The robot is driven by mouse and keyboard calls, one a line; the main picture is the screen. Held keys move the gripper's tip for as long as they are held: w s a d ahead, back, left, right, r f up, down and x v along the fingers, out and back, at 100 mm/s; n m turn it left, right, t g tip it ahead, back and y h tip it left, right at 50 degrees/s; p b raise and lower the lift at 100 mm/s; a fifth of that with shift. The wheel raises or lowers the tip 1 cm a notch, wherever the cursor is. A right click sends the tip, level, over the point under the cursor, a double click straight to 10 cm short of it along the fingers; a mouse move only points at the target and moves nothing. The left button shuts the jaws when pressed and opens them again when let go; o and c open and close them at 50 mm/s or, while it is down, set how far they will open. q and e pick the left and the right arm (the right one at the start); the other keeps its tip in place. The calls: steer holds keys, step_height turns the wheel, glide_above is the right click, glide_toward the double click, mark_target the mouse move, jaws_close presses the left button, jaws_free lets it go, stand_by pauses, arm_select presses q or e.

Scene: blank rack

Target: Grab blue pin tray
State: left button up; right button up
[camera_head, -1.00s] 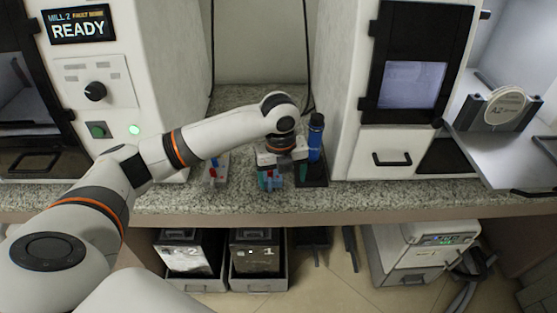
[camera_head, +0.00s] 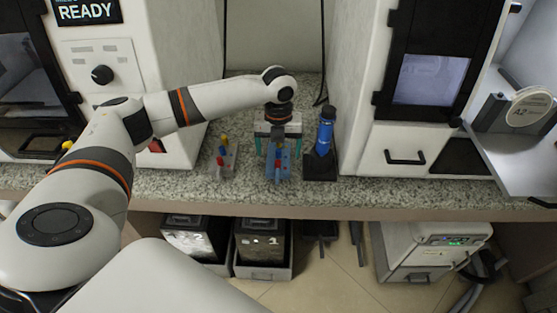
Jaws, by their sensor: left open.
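The blue pin tray (camera_head: 278,172) is on the granite counter between the two white machines. Small pins stand in it, one of them red. My left gripper (camera_head: 278,148) points down over the tray, with its teal fingers apart on either side of it. The gripper body hides the tray's back part. I cannot tell whether the fingers touch the tray. My right gripper is not in view.
A pale tray (camera_head: 224,162) with red and yellow pins stands just left. A blue cylinder tool (camera_head: 325,132) stands on a black base (camera_head: 320,168) close on the right. Machines wall in both sides. The counter's front edge (camera_head: 300,202) is near.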

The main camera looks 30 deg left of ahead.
arm_select(q)
step_height(320, 180, down, 4)
steer(key=shift+w+a+r, duration=0.1)
steer(key=shift+w, duration=0.05)
steer(key=c, duration=1.1)
steer(key=shift+c, duration=0.2)
steer(key=shift+r, duration=0.15)
